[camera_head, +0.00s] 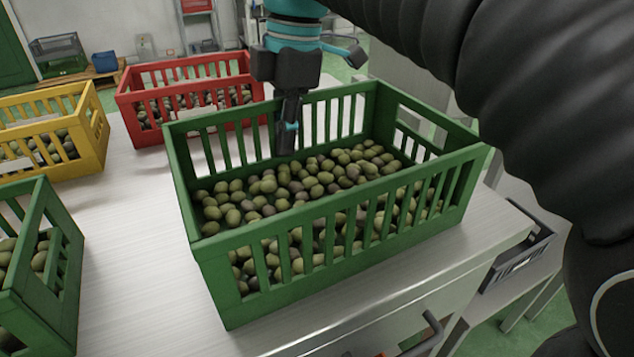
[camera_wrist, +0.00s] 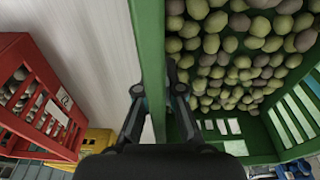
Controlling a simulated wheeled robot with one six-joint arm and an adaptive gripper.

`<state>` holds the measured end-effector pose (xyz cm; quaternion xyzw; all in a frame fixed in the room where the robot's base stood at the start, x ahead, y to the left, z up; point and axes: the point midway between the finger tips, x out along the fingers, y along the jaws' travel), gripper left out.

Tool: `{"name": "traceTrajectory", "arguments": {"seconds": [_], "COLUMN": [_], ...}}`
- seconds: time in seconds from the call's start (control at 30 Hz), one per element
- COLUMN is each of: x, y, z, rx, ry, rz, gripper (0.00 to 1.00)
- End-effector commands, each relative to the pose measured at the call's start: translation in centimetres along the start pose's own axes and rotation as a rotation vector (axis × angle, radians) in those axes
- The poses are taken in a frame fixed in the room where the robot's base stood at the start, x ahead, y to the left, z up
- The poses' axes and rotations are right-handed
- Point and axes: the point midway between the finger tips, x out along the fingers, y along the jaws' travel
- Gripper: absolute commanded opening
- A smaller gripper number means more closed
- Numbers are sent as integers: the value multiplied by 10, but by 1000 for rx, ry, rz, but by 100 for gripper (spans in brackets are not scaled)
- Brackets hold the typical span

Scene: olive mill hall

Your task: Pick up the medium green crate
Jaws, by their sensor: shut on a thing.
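A green slatted crate (camera_head: 220,288) full of green and purplish olives stands level on the pale table in the middle of the head view. My gripper (camera_head: 288,135) points down at its far long wall. In the wrist view the gripper (camera_wrist: 155,88) has one finger on each side of the crate's green wall (camera_wrist: 151,45), shut on it. The olives lie to the right of that wall. A second green crate (camera_head: 62,270) with olives is cut off at the left edge of the head view. Any gap under the held crate cannot be made out.
A red crate (camera_head: 126,107) and a yellow crate (camera_head: 96,130), both with olives, stand behind and to the left on the table (camera_head: 130,225). The red crate is close behind the held one. A dark grey crate (camera_head: 517,262) sits lower at the right.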

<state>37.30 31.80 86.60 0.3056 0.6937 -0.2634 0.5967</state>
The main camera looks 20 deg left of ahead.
Motion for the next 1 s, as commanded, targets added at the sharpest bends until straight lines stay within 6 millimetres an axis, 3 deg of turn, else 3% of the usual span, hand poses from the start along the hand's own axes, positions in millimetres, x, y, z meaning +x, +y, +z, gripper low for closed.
{"name": "traceTrajectory", "arguments": {"seconds": [0.27, 0.57, 1.0], "x": [-7, -43, -94], "y": [0, 1, -26], "z": [-1, -6, 54], "rx": [0, -1, 5], "ry": [0, 0, 0], "rz": [3, 4, 3], "gripper": [0, 0, 0]}}
